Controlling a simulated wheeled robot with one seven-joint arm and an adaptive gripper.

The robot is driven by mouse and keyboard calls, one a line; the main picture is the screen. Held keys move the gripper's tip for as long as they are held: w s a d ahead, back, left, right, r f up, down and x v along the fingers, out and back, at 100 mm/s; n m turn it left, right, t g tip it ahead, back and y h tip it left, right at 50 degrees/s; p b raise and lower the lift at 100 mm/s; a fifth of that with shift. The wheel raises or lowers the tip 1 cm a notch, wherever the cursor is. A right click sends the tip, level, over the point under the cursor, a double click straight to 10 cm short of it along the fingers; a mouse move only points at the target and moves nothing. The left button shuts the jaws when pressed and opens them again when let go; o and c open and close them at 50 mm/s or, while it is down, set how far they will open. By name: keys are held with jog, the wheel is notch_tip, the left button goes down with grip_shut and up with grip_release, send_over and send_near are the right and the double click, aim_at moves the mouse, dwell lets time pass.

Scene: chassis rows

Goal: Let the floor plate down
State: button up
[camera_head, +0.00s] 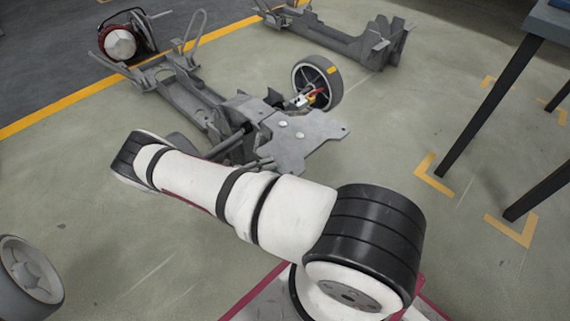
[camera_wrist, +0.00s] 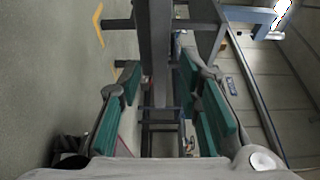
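In the head view a flat grey plate (camera_head: 305,135) with two pale round spots sits on the near end of a chassis frame (camera_head: 195,100). It looks like the floor plate, though I cannot be sure. It lies roughly level, and its near left side is close to or behind my arm. My gripper is not visible in the head view. In the wrist view my gripper (camera_wrist: 160,100) is open, with green pads on both sides and a wide gap. A grey beam-like shape (camera_wrist: 154,45) shows between the fingers; I cannot tell its distance, and nothing appears gripped.
A wheel (camera_head: 317,82) stands beside the plate. Another grey chassis part (camera_head: 345,40) lies behind. A table (camera_head: 550,20) with dark legs stands at the right, near yellow floor marks (camera_head: 433,178). A loose wheel (camera_head: 28,275) is at lower left. Floor between plate and table is clear.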

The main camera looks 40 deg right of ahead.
aim_at(285, 162)
jog(key=x, duration=0.6)
jog(key=shift+s+d+b, duration=0.1)
jog(key=shift+d+b, duration=0.15)
jog(key=shift+b, duration=0.1)
grip_shut()
